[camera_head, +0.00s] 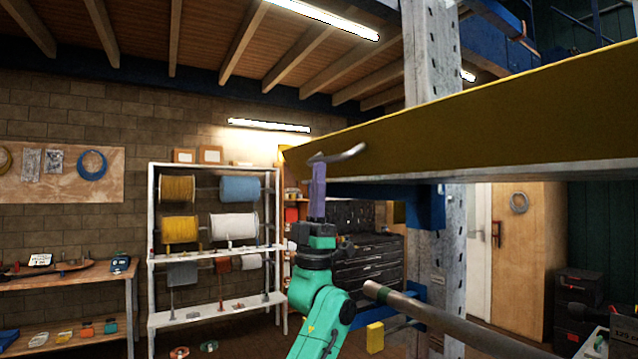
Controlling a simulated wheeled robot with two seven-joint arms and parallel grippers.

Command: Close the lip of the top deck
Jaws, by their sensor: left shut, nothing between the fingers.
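The lip of the top deck (480,122) is a long yellow panel running from the middle of the view to the upper right edge, above eye level. A pale curved bar handle (343,154) sticks out near its left end. Its hinge is hidden, and I cannot tell its angle. My left gripper (318,168), with purple fingers on a green arm, points up just under the handle. It is shut and empty. I cannot tell whether the fingertips touch the handle. My right gripper is not in view.
A galvanized post (432,50) stands behind the lip, with blue brackets below it. A grey pipe (440,318) crosses at lower right. A white rack with cable spools (180,229), a workbench and a dark tool cabinet (368,265) stand farther back.

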